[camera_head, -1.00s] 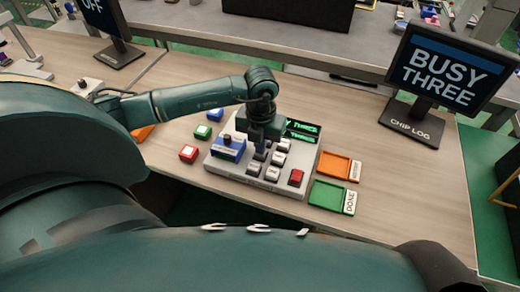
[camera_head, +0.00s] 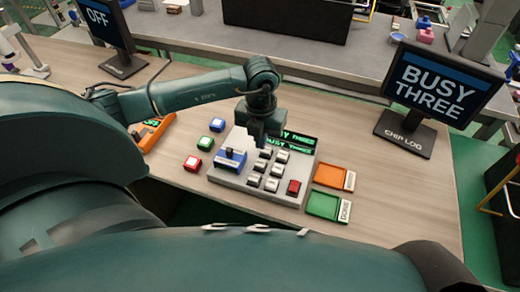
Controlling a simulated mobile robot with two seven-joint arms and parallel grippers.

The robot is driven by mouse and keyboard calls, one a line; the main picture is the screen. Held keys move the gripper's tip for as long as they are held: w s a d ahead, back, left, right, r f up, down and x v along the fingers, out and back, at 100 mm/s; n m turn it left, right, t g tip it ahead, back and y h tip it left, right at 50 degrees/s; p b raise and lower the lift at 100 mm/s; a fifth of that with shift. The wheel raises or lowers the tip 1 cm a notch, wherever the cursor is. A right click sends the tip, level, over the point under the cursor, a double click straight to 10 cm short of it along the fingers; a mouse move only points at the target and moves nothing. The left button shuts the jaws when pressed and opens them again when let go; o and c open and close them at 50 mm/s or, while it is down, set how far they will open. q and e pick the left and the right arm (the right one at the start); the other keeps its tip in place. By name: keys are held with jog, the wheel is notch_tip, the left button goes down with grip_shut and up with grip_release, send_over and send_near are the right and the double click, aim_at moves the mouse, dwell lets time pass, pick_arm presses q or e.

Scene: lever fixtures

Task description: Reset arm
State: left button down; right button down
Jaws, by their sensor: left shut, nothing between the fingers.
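A grey console (camera_head: 237,184) stands on the table. It carries a blue lever block (camera_head: 230,159) at left, several pale keys (camera_head: 271,184), a red key (camera_head: 293,187) at the front right, and a green-lit display (camera_head: 289,147) along the back reading "BUSY THREE". My left gripper (camera_head: 258,141) points down above the back of the console, clear of the keys. It is shut with nothing seen in it, and it hides part of the display. My right gripper is not in view.
Green (camera_head: 205,143), blue (camera_head: 217,124) and red (camera_head: 192,163) buttons lie left of the console. An orange tray (camera_head: 328,175) and a green tray (camera_head: 322,206) lie right. A "BUSY THREE" monitor (camera_head: 440,85) stands far right, an "OFF" monitor (camera_head: 102,20) and orange device (camera_head: 152,134) left.

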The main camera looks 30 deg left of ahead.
pick_arm(q)
jog(key=shift+r, duration=0.25)
dwell(0.3)
